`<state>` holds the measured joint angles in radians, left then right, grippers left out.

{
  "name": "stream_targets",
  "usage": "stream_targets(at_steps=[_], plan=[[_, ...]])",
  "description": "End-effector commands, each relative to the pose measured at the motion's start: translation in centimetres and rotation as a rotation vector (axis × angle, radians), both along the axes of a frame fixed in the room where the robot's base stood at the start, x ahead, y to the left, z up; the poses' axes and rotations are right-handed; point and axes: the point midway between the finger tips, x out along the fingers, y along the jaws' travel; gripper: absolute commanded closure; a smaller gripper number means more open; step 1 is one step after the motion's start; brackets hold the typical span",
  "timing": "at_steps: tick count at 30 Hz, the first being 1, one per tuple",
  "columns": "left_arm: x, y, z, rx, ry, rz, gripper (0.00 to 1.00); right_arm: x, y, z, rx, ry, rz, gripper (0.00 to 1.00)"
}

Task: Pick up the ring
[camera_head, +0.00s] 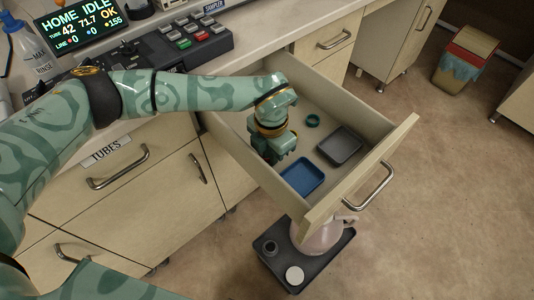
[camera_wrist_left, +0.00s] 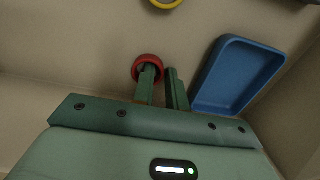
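My left gripper (camera_head: 272,158) reaches down into the open drawer, beside the left wall. In the left wrist view its two fingers (camera_wrist_left: 163,80) stand a small gap apart. A red ring (camera_wrist_left: 135,72) is at the fingertips. The left finger overlaps the ring's middle, and the right finger is just outside its right rim. I cannot tell whether the fingers touch it. The gripper hides the red ring in the head view. A yellow ring (camera_wrist_left: 166,3) shows at the top of the wrist view. A green ring (camera_head: 312,120) lies farther back in the drawer. My right gripper is not in view.
A blue tray (camera_head: 302,177) and a grey tray (camera_head: 340,147) lie in the drawer. The blue tray (camera_wrist_left: 238,75) is right of the fingers in the wrist view. The drawer walls (camera_head: 375,150) surround the gripper. The counter (camera_head: 260,40) is above and behind.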

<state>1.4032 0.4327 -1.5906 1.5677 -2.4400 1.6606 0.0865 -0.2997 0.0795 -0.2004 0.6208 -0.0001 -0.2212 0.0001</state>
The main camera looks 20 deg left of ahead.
Motion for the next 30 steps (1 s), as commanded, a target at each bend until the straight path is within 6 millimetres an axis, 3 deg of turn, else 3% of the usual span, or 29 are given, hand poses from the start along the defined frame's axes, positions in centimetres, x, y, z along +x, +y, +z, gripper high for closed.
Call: stream_targets(at_steps=[2,4,19,26,30], plan=[[0.0,0.0,0.2,-0.001,-0.001,0.000,0.86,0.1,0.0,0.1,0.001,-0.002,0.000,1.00],[0.0,0.0,0.2,-0.001,-0.001,0.000,1.00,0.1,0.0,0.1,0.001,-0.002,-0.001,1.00],[0.0,0.0,0.6,0.000,-0.002,0.000,1.00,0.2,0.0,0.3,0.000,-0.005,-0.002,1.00],[0.1,0.0,3.9,-0.001,-0.008,0.001,1.00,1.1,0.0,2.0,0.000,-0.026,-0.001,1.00],[-0.8,-2.1,6.5,-0.001,-0.007,-0.004,1.00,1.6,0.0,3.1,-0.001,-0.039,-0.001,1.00]])
